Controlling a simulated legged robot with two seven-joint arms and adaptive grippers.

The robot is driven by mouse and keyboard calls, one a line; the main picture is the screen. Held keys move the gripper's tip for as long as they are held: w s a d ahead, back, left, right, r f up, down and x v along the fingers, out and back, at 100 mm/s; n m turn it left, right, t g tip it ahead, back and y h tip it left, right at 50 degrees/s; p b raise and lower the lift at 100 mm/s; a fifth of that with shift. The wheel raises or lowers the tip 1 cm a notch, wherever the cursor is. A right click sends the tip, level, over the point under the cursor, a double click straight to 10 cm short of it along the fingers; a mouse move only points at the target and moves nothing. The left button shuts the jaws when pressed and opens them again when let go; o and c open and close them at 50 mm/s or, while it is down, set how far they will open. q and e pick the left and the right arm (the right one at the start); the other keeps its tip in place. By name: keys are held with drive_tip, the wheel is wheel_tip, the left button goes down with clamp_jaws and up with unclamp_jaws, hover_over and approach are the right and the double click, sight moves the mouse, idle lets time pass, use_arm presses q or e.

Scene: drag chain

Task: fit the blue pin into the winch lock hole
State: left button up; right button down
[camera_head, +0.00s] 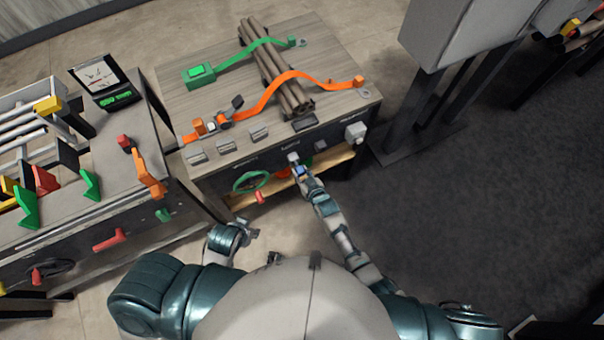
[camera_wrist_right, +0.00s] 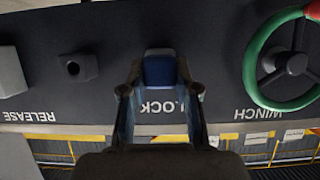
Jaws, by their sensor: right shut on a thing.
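The blue pin (camera_wrist_right: 159,71) is between the fingertips of my right gripper (camera_wrist_right: 160,92), which is shut on it. In the head view the blue pin (camera_head: 300,171) shows as a small spot at my right gripper (camera_head: 298,169), close to the front panel. A grey piece (camera_head: 293,157) sits at the panel just beyond it. The pin covers part of the LOCK label in the wrist view, and I cannot tell whether its tip is in the lock hole. My left gripper (camera_head: 250,228) hangs low, away from the bench, its fingers too small to judge.
The green winch wheel (camera_wrist_right: 284,62) is beside the LOCK label. A grey socket block (camera_wrist_right: 78,67) and a light block (camera_wrist_right: 10,72) by RELEASE are on the other side. The bench top (camera_head: 205,100) bears pipes (camera_head: 275,70) under an orange strap (camera_head: 290,78).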

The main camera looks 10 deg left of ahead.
drive_tip(key=shift+w+a+b, duration=0.5)
drive_tip(key=shift+w+a, duration=0.1)
drive_tip(key=shift+w, duration=0.3)
drive_tip(key=c, duration=0.8)
unclamp_jaws()
drive_tip(key=v, duration=1.1)
drive_tip(key=shift+s+d+r, duration=0.15)
drive_tip(key=shift+s+d, duration=0.05)
drive_tip(key=shift+s, duration=0.15)
